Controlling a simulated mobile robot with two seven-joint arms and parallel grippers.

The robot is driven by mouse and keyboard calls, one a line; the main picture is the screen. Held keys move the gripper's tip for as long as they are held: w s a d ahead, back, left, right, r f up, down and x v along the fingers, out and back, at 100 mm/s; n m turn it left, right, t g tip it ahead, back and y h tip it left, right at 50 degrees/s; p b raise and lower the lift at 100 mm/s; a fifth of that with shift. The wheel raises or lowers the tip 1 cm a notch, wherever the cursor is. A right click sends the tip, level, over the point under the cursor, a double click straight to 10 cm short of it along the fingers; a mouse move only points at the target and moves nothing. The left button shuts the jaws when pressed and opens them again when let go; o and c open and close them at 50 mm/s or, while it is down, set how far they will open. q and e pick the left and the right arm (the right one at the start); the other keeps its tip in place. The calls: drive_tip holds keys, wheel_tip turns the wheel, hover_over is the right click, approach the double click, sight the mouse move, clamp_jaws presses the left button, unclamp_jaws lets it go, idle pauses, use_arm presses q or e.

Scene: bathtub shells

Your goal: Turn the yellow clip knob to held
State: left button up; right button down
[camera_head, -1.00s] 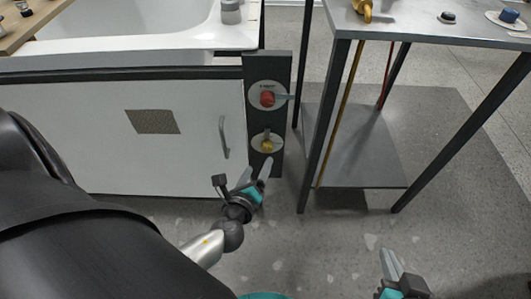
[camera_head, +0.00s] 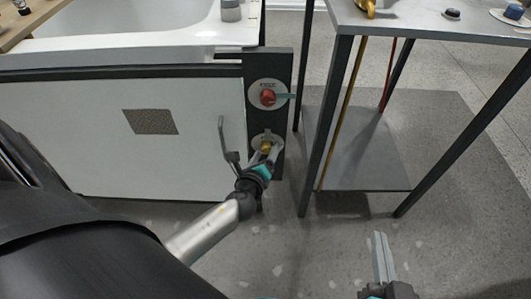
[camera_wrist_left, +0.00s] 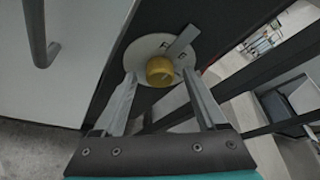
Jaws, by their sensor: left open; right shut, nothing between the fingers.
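The yellow clip knob (camera_wrist_left: 160,71) sits on a white round plate (camera_wrist_left: 142,50) with a grey pointer bar, on a dark upright panel. In the left wrist view the bar points up and to the right. In the head view the knob (camera_head: 266,147) is partly hidden by my left gripper (camera_head: 268,157). In the left wrist view my left gripper (camera_wrist_left: 160,85) is open, its fingers reaching to either side of the knob; whether they touch it I cannot tell. My right gripper (camera_head: 383,258) is shut and empty, low over the floor at the lower right.
A red knob (camera_head: 268,97) on its own plate is above on the same panel. A grey handle (camera_head: 223,140) on the white tub front (camera_head: 90,130) stands left of my left gripper. A metal table (camera_head: 440,28) with dark legs is at the right.

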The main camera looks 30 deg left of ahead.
use_arm(q)
clamp_jaws()
idle(0.6)
